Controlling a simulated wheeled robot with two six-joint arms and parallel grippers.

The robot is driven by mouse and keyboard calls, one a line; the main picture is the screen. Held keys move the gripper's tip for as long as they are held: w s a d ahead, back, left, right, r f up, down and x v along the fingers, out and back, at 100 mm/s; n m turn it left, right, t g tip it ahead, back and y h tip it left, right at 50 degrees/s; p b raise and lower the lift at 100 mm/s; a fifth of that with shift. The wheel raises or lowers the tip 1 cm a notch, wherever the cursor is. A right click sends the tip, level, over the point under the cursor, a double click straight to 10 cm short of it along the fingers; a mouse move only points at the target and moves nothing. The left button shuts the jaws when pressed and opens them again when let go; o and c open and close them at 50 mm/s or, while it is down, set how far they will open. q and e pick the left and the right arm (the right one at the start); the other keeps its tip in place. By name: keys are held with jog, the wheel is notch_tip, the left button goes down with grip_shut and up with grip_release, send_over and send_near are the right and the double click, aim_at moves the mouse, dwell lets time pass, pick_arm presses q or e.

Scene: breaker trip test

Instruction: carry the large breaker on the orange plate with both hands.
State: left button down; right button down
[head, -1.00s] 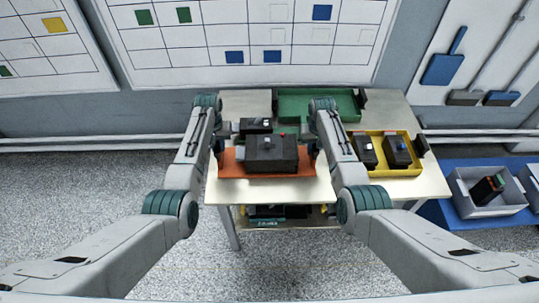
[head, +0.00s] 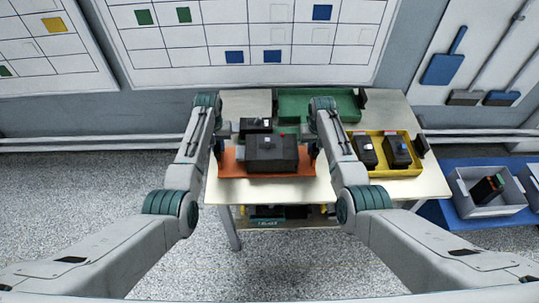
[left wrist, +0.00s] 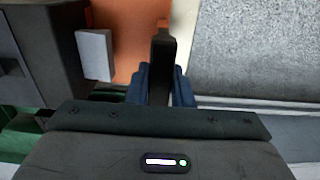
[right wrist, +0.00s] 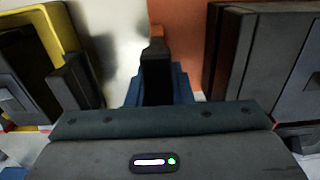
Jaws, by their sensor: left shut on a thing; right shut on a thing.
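The large breaker (head: 270,153) is a dark grey block with a small white part on its top. It sits on the orange plate (head: 228,168), over the near part of the table. My left gripper (head: 217,148) is shut on the plate's left end. My right gripper (head: 313,150) is shut on its right end. In the left wrist view the orange plate (left wrist: 118,30) lies beside the dark upright piece between the fingers. The right wrist view shows the plate (right wrist: 197,35) with the breaker (right wrist: 265,60) beside it. Whether the plate touches the table cannot be told.
A smaller dark breaker (head: 256,125) stands just behind the large one. A green tray (head: 350,104) is at the back of the table (head: 425,187). A yellow tray (head: 400,172) with two breakers is at right. A grey bin (head: 490,205) stands on a blue surface further right.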

pick_arm(q)
jog(key=shift+w+r, duration=0.15)
jog(key=shift+r, duration=0.1)
pick_arm(e)
jog(key=shift+w+r, duration=0.1)
jog(key=shift+r, duration=0.1)
